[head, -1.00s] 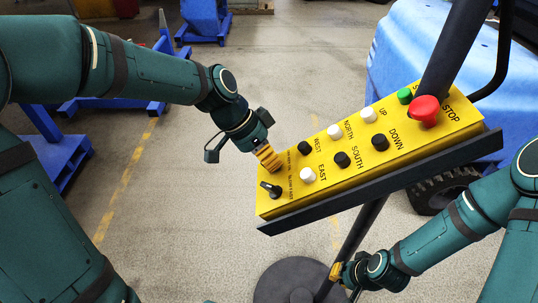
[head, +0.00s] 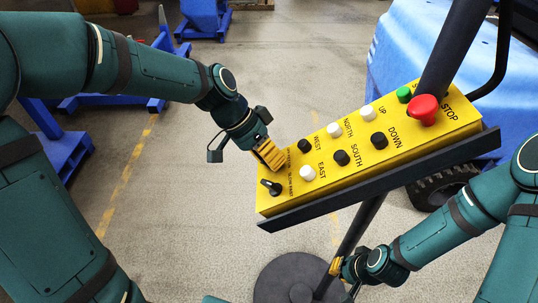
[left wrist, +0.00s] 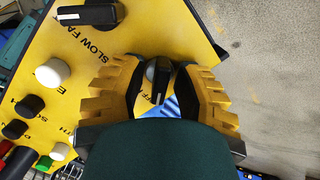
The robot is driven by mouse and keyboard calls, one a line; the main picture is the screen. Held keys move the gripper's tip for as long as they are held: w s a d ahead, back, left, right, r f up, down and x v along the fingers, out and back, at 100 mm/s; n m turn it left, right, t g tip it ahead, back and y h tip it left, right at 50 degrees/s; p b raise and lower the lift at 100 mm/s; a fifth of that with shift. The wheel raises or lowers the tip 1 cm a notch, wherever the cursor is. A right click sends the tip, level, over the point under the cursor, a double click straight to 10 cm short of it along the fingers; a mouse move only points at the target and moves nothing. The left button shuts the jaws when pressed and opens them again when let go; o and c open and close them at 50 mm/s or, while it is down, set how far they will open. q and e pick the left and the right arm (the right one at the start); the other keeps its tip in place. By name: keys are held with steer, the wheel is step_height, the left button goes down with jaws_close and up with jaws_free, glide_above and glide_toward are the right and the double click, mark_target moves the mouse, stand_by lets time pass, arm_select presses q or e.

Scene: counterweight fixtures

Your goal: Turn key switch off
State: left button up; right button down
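A yellow control panel (head: 375,150) is tilted on a dark post. In the left wrist view, a key switch (left wrist: 159,82) with a dark handle and white line sits near the panel edge, beside partly covered lettering ending in "FF". My left gripper (head: 270,157) is at the panel's left end. In its wrist view the two yellow fingers (left wrist: 158,62) stand on either side of the switch, with small gaps showing. The head view hides the switch behind these fingers. My right gripper (head: 340,268) is low beside the post; its finger opening is unclear.
A black slow/fast selector (head: 271,188) is close to my left fingers. Several black and white buttons, a green button (head: 404,94) and a red stop button (head: 423,110) line the panel. A dark ledge (head: 380,182) runs along its lower edge. Open floor lies left.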

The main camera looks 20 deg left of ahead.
arm_select(q)
steer(key=shift+r, duration=0.1)
steer(key=v, duration=1.2)
stand_by(0.4)
